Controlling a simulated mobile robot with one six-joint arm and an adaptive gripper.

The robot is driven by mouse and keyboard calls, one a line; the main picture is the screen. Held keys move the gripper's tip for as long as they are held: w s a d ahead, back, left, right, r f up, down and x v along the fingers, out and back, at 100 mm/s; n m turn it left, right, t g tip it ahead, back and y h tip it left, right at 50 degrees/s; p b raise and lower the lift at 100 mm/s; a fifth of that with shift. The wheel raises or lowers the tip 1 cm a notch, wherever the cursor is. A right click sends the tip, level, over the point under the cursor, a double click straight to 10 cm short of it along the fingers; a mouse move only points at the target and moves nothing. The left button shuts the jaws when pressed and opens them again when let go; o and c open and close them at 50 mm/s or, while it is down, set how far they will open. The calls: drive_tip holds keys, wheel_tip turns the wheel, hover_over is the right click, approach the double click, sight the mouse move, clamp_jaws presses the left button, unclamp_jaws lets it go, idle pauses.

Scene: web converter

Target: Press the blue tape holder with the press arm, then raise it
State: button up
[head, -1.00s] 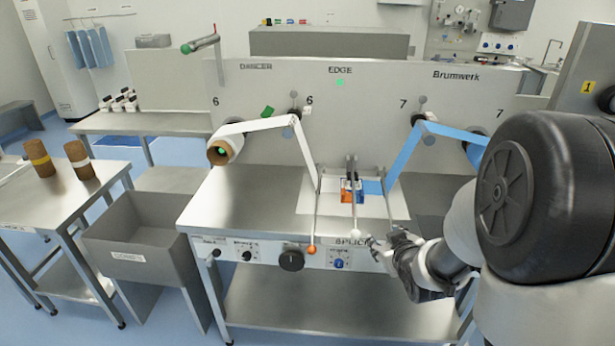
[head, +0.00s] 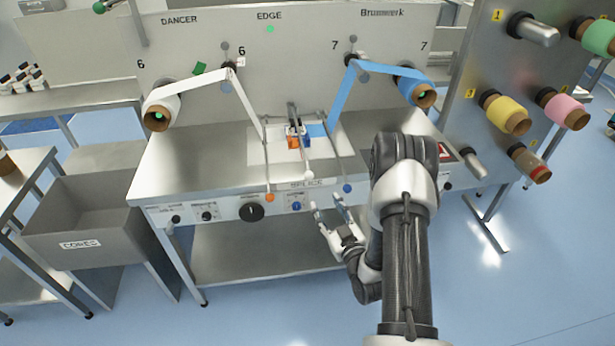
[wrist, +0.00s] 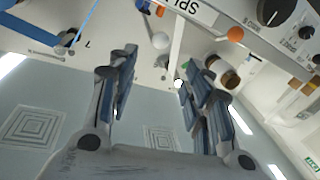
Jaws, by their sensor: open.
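A rod with a blue ball (head: 347,188) stands at the right of the splice plate, by the blue tape (head: 344,90). A middle lever with a white ball (head: 309,176) projects towards me from an orange and blue block (head: 297,138). A rod with an orange ball (head: 270,197) is on the left. My gripper (head: 328,203) is open and empty in front of the bench edge, below the white ball and apart from it. In the wrist view, the white ball (wrist: 161,40) shows beyond the open fingers (wrist: 158,82). Nothing is between them.
The bench front carries knobs, including a large black one (head: 251,211). A grey cores bin (head: 100,210) stands at left. A panel with coloured rolls (head: 505,114) stands at right.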

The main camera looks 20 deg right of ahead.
sight(310, 178)
drive_tip(key=w, duration=0.5)
drive_tip(key=w+b, duration=0.1)
drive_tip(key=w, duration=0.4)
drive_tip(key=w+d+b, duration=0.1)
drive_tip(key=w, duration=0.4)
drive_tip(key=shift+c, duration=0.2)
clamp_jaws()
